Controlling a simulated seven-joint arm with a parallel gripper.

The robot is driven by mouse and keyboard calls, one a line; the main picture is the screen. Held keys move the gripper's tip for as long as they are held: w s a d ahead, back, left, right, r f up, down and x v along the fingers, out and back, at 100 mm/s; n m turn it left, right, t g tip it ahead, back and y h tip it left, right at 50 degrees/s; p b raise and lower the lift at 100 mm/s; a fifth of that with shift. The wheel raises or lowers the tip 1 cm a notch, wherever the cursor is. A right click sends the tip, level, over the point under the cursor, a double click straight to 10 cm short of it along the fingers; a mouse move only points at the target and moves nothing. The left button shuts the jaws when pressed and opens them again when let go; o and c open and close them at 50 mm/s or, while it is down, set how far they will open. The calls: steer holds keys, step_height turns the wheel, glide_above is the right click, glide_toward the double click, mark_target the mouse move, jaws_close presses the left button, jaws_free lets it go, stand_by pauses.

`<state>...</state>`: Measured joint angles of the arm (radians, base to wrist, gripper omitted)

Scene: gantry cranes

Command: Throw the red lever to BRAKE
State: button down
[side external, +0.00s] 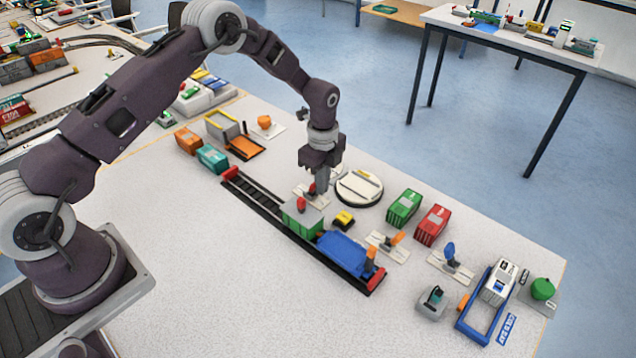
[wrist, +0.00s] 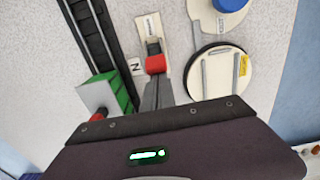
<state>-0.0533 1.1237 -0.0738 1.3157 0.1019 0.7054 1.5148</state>
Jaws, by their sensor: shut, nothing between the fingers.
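The red lever's knob (wrist: 155,64) shows in the wrist view on a narrow cream plate (wrist: 149,32), just beyond my fingertips. The plate carries small lettering at its far end, too small to read surely, and a white tile marked N (wrist: 136,66) lies beside it. My gripper (side external: 321,194) is shut and empty, pointing down over the lever plate (side external: 318,203). In the wrist view its fingertips (wrist: 157,84) are right at the red knob; I cannot tell whether they touch it. The gripper partly hides the lever in the side view.
A green wagon (side external: 296,222) with a red knob on top and a blue wagon (side external: 345,252) stand on the dark track beside the lever. A round turntable (side external: 359,188) lies just right. Green (side external: 404,207) and red (side external: 433,225) containers stand farther right.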

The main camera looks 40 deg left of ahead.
steer(key=shift+a, duration=1.4)
steer(key=shift+d, duration=0.65)
steer(key=shift+r, duration=0.2)
step_height(320, 180, up, 7)
steer(key=shift+f, duration=0.15)
